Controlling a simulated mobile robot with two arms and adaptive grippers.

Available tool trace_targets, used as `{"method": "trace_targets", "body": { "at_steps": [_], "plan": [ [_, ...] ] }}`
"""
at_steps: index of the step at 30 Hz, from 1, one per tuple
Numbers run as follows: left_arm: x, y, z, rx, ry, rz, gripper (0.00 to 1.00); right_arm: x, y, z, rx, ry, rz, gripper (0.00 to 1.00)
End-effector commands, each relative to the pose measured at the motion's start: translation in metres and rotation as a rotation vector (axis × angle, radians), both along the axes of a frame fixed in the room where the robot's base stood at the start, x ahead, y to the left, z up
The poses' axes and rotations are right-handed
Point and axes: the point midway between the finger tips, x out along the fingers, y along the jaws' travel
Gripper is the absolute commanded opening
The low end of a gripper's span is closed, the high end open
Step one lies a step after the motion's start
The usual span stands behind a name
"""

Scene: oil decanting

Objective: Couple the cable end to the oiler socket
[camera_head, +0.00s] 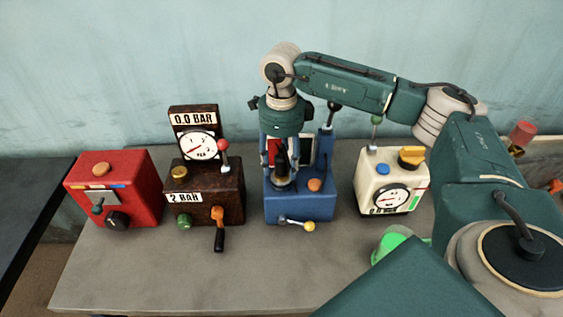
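My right gripper (281,165) points down over the blue box (300,207). Its fingers stand apart on either side of a small red and dark part (280,148). I cannot tell whether they grip that part or only surround it. A round grey piece (284,184) shows below the fingertips at the top of the blue box. The blue box has an orange button, and a lever with a yellow knob at its front. I cannot make out a cable end, and I cannot tell which fitting is the oiler socket. My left gripper is not in view.
A red box (115,190) and a brown gauge box (203,190) reading 0.0 BAR stand left of the blue box. A cream gauge box (393,183) stands right. A green container (390,243) is partly hidden by my arm. The grey table (160,275) is clear in front.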

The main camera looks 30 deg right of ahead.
Motion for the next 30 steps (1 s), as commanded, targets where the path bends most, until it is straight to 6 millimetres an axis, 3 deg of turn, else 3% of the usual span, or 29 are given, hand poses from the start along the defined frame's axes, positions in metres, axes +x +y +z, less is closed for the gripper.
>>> {"method": "trace_targets", "body": {
  "at_steps": [7,11,24,30],
  "plan": [
    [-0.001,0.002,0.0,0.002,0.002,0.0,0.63,0.0,0.0,0.001,-0.001,0.001,0.0,0.48],
    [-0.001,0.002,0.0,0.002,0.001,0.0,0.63,0.001,0.0,0.012,0.001,-0.002,0.0,0.48],
    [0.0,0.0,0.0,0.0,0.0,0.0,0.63,0.001,0.0,0.099,0.001,-0.003,0.0,0.48],
    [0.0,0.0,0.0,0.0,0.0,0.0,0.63,0.0,0.0,0.118,0.001,-0.001,0.0,0.48]
  ]
}}
